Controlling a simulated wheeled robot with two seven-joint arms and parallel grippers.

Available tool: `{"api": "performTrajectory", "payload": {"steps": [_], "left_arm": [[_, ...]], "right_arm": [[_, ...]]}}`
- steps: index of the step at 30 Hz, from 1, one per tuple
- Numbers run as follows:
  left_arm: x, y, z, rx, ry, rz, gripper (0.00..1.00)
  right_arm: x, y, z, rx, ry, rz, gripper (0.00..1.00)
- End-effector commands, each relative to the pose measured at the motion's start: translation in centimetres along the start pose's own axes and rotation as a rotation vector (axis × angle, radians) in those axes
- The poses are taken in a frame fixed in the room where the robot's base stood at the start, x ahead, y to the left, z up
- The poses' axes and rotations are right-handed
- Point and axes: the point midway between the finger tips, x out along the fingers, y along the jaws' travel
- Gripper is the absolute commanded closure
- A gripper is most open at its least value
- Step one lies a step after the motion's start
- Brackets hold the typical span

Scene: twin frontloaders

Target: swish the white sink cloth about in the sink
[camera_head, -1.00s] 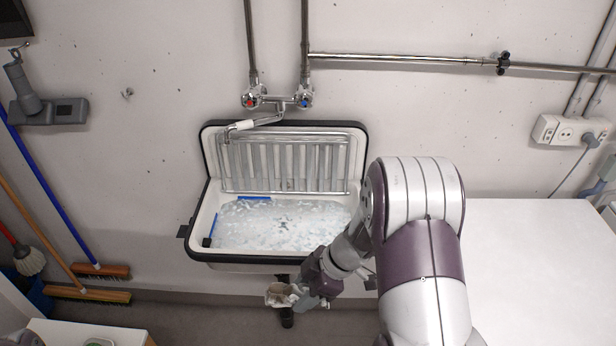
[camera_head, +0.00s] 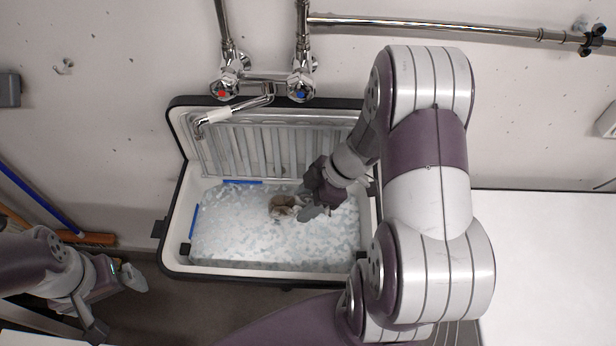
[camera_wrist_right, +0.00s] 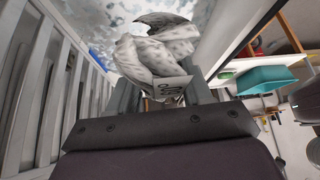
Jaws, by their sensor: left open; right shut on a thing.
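The white sink (camera_head: 178,235) with a dark rim holds pale, foamy water (camera_head: 235,215). My right gripper (camera_head: 308,207) is over the basin, right of its middle. It is shut on the bunched sink cloth (camera_head: 285,207), which is whitish with grey-brown shading. In the right wrist view the cloth (camera_wrist_right: 158,60) is gripped between the fingers, with a small printed label on it and the foamy water behind. Whether the cloth touches the water is hard to tell. My left gripper (camera_head: 122,303) is open and empty, left of the sink and in front of it.
A ribbed metal rack (camera_head: 240,145) stands against the sink's back. The tap spout (camera_head: 215,118) hangs over its back left, below two valves. Blue strips (camera_head: 242,182) lie along the basin edge. Brooms (camera_head: 85,238) lean at the left. A white surface (camera_head: 540,250) is at the right.

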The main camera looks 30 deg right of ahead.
Motion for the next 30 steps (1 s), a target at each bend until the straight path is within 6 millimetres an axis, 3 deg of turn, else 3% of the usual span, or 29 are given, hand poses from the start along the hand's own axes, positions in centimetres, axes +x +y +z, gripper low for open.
{"api": "performTrajectory", "payload": {"steps": [30], "left_arm": [[7.9,0.0,1.0,0.0,0.0,0.0,0.0]], "right_arm": [[11.6,0.1,7.4,0.002,0.0,-0.002,0.8]]}}
